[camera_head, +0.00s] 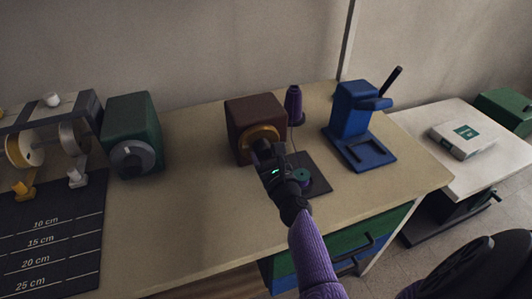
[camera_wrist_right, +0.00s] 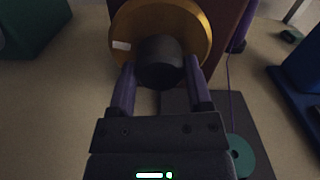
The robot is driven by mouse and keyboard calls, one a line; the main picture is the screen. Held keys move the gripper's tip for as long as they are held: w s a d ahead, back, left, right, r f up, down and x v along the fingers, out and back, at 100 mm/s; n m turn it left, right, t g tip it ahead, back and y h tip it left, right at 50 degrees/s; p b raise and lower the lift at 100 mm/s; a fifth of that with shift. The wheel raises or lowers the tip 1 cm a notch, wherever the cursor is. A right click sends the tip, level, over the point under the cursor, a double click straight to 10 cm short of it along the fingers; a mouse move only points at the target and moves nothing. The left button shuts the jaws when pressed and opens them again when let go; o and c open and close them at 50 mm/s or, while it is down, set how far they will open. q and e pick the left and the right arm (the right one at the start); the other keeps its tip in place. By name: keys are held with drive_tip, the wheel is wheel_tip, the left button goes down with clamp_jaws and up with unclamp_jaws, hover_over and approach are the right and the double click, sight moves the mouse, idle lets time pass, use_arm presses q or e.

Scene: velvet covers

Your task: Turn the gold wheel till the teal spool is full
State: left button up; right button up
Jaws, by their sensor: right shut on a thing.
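The gold wheel (camera_head: 256,133) is on the front of a dark brown box (camera_head: 247,106). In the right wrist view the wheel (camera_wrist_right: 135,28) has a white mark at its left and a dark knob (camera_wrist_right: 160,60) in front. My right gripper (camera_head: 264,150) has its two purple fingers around this knob, shut on it. The teal spool (camera_head: 303,176) lies on a dark plate right of my gripper, partly hidden. In the wrist view the spool (camera_wrist_right: 240,155) shows at lower right, partly cut off by my gripper; how full it is I cannot tell. My left gripper is not in view.
A purple thread cone (camera_head: 293,107) stands behind the dark plate (camera_head: 318,166), its thread running down to the plate. A blue lever press (camera_head: 355,115) stands right, a green box with a grey dial (camera_head: 130,120) left. Bare table lies between the green and brown boxes.

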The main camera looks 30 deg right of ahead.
drive_tip(key=m, duration=0.2)
drive_tip(key=shift+m, duration=0.3)
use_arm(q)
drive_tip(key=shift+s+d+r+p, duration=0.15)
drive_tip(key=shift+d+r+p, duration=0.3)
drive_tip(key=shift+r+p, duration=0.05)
use_arm(e)
drive_tip(key=shift+m, duration=1.2)
drive_tip(key=shift+f+m, duration=0.1)
drive_tip(key=shift+m, duration=0.2)
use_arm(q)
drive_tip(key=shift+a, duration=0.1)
use_arm(e)
drive_tip(key=o, duration=1.3)
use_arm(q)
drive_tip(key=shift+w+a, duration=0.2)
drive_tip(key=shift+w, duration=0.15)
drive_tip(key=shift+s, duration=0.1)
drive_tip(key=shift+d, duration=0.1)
